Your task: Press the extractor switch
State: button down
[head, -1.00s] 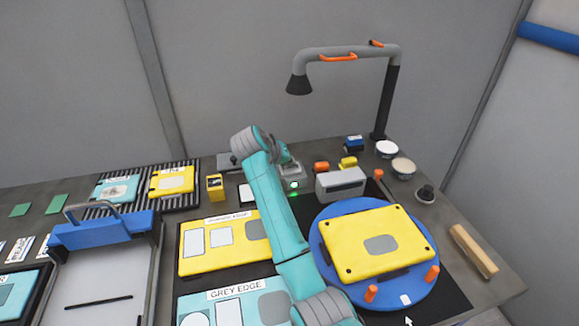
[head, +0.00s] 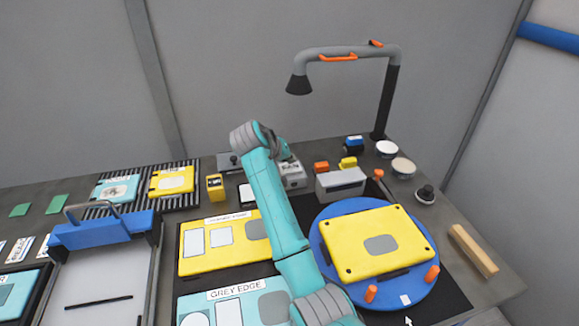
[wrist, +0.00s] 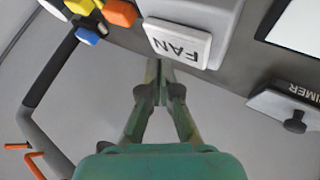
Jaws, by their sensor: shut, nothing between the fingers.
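The extractor switch is a pale square plate marked FAN (wrist: 178,42) on a grey box at the top of the wrist view. The box (head: 293,178) shows in the head view just right of my arm, partly covered by it. My gripper (wrist: 160,65) is shut and empty, with its fingertips close to the plate's edge. I cannot tell whether they touch it. In the head view the fingers are hidden or too small to make out. The extractor (head: 345,55), a grey bent pipe with a dark nozzle and orange handles, stands at the back right.
A grey box-like block (head: 341,184) and small orange and yellow blocks (head: 348,162) stand close right of the switch. A yellow case (head: 375,243) lies on a blue turntable (head: 326,265). A primer holder (wrist: 290,103) is near the gripper in the wrist view.

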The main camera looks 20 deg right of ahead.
aim_at(289, 168)
jog(key=shift+r, duration=3)
